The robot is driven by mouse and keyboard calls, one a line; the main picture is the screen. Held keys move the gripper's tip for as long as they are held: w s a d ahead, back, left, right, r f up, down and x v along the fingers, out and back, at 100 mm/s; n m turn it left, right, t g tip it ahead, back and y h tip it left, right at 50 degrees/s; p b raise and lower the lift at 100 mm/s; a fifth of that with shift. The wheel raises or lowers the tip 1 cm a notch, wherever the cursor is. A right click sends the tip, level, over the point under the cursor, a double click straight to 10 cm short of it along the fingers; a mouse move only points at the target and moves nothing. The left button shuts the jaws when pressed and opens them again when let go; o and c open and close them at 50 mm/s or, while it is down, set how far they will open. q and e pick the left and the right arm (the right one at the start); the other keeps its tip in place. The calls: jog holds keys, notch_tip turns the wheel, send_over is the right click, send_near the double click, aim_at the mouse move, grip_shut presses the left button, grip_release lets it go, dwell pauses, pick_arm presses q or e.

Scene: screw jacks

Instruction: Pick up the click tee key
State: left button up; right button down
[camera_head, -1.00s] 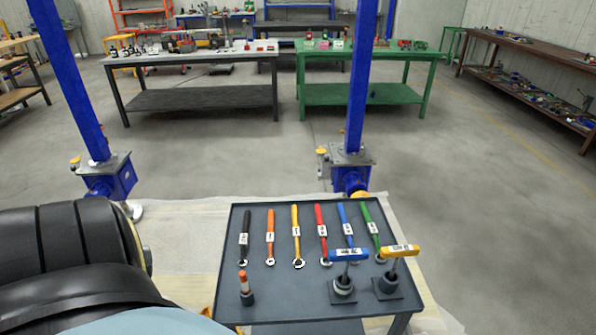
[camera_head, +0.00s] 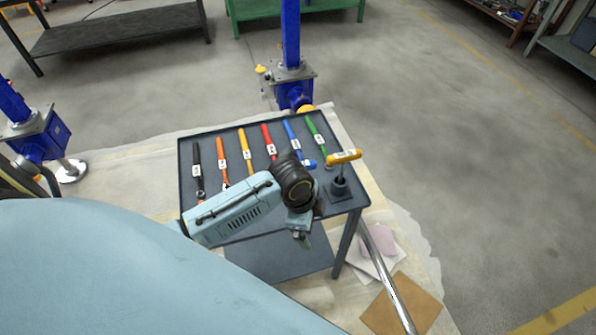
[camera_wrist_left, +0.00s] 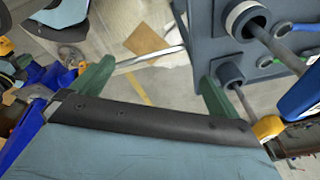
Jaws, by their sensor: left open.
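Two tee keys stand in dark holders on the grey tray table; I cannot tell from their labels which is the click one. The yellow tee key (camera_head: 344,157) stands upright at the right edge and also shows in the left wrist view (camera_wrist_left: 268,127). The blue tee key (camera_wrist_left: 300,97) is beside it; in the head view my arm mostly hides it. My left gripper (camera_head: 301,228) is over the tray's front right part, left of and nearer than the yellow key. Its green fingers (camera_wrist_left: 156,75) are apart and empty in the wrist view, one close to the yellow key's shaft.
The tray table (camera_head: 186,165) holds a row of several coloured wrenches, including a green one (camera_head: 316,132), behind my arm. A blue post (camera_head: 291,45) stands behind it. A shiny metal bar (camera_head: 388,276) and a cardboard sheet (camera_head: 402,303) are at right. The floor farther right is clear.

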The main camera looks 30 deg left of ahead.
pick_arm(q)
jog(key=w+a+r+m+g+y, duration=0.1)
jog(key=w+a+r+m, duration=0.45)
jog(key=r, duration=0.25)
jog(key=w+a+r+m+g+y, duration=0.1)
jog(key=w+a+r+m, duration=0.3)
jog(key=r+m, duration=0.4)
jog(key=shift+n, duration=0.75)
notch_tip(320, 180, down, 7)
jog(key=shift+d+r, duration=0.15)
jog(key=shift+r, duration=0.05)
jog(key=f, duration=0.5)
jog(key=shift+a+f, duration=0.1)
jog(key=shift+a, duration=0.15)
jog(key=shift+w, duration=0.1)
jog(key=c, duration=1.1)
